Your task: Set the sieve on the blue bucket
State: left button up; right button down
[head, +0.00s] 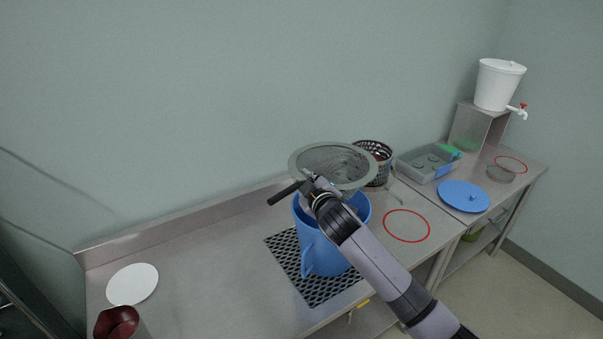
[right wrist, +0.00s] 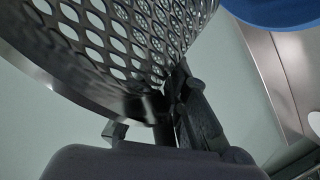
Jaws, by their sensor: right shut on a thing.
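The sieve (head: 334,158) is a grey mesh bowl with a wide rim and a dark handle. In the head view it is over the blue bucket (head: 320,250), tilted; I cannot tell whether it touches the bucket's rim. My right gripper (head: 313,186) is shut on the sieve at its near side, by the handle. The right wrist view shows the sieve's perforated wall (right wrist: 110,40) close up at the gripper (right wrist: 170,100), with a piece of the blue bucket (right wrist: 275,10) at the top right. My arm hides part of the bucket. My left gripper is not in view.
The bucket stands on a black perforated mat (head: 283,250) on the steel counter. A dark basket (head: 376,155) stands close behind the sieve. A red ring (head: 407,225) lies to the right. A white disc (head: 132,284) and a dark red vessel (head: 118,324) are at the left.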

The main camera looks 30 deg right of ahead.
jog(key=shift+s+a+r, duration=0.1)
jog(key=shift+s+r, duration=0.2)
jog(key=shift+s, duration=0.2)
jog(key=shift+s+a+r, duration=0.1)
jog(key=shift+s+r, duration=0.2)
jog(key=shift+s, duration=0.2)
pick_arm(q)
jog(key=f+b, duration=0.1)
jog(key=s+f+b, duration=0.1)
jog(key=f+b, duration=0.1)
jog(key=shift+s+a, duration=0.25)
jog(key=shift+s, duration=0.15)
pick_arm(e)
jog(key=f, duration=0.5)
jog(key=shift+w+d+f, duration=0.1)
jog(key=shift+w, duration=0.25)
jog(key=shift+f, duration=0.2)
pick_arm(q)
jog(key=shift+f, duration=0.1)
